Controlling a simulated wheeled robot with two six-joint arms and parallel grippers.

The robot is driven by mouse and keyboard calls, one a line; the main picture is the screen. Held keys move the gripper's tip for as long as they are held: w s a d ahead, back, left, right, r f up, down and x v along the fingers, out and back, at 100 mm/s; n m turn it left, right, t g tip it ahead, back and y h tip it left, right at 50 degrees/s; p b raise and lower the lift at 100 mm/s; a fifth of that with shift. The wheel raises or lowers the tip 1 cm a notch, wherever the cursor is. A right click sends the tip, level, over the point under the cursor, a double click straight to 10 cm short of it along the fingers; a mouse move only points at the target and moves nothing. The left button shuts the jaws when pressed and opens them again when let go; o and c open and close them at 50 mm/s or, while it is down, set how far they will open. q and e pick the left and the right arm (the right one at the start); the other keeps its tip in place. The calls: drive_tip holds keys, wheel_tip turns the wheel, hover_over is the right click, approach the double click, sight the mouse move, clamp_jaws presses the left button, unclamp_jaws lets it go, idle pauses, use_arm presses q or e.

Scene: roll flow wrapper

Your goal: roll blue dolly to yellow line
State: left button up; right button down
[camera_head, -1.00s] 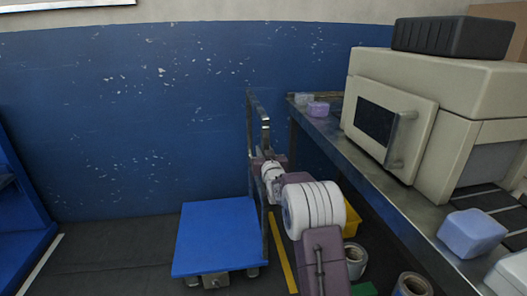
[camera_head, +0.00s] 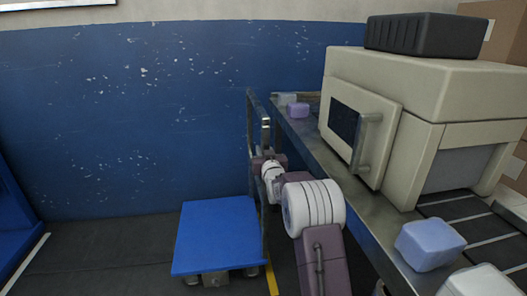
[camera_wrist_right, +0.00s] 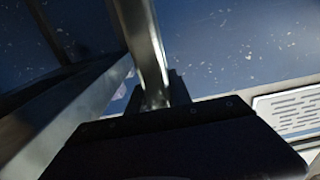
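The blue dolly (camera_head: 216,236) stands on the dark floor, its flat blue deck low and its metal push handle (camera_head: 252,115) upright at its right side. The yellow line (camera_head: 271,280) shows as a short strip on the floor just right of the deck, partly hidden by the dolly and my arm. My right gripper (camera_head: 265,160) is at the handle. In the right wrist view a metal handle bar (camera_wrist_right: 141,35) runs down between the dark fingers (camera_wrist_right: 157,98), which look shut on it. My left gripper is not in view.
A metal conveyor table (camera_head: 335,165) with a beige machine (camera_head: 420,100) stands close on the right. A pale blue block (camera_head: 430,243) and a purple block (camera_head: 298,110) lie on it. The blue wall (camera_head: 130,120) is behind. Floor left of the dolly is clear.

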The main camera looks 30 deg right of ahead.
drive_tip(key=c, duration=1.2)
unclamp_jaws()
drive_tip(key=shift+s+d, duration=0.1)
drive_tip(key=shift+d, duration=0.2)
drive_tip(key=shift+o, duration=0.2)
drive_tip(key=p+v, duration=0.2)
drive_tip(key=v, duration=0.7)
